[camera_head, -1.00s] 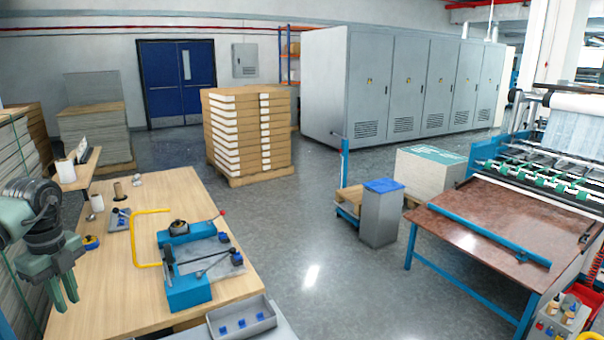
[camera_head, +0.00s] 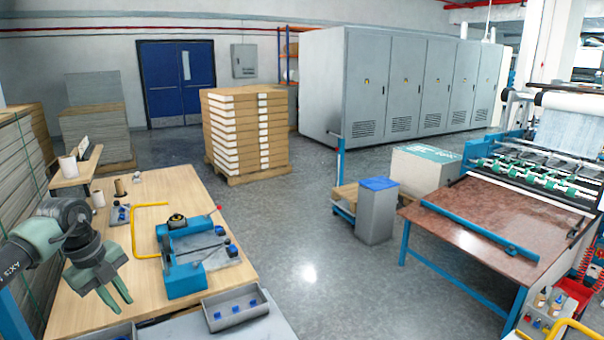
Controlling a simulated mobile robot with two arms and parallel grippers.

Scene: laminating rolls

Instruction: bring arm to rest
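My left gripper (camera_head: 116,303) hangs over the left part of the wooden table (camera_head: 150,192), with its fingers pointing down. Its two fingers are apart and nothing shows between them. The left arm comes in from the left edge, bent at a grey-green joint. My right gripper is not in the head view.
A blue fixture (camera_head: 184,278) with a yellow handle (camera_head: 134,236) stands on the table. A grey tray (camera_head: 262,308) with several blue pieces is at the front. A small wooden shelf (camera_head: 78,172) is at the table's back left. Open floor (camera_head: 300,235) lies to the right.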

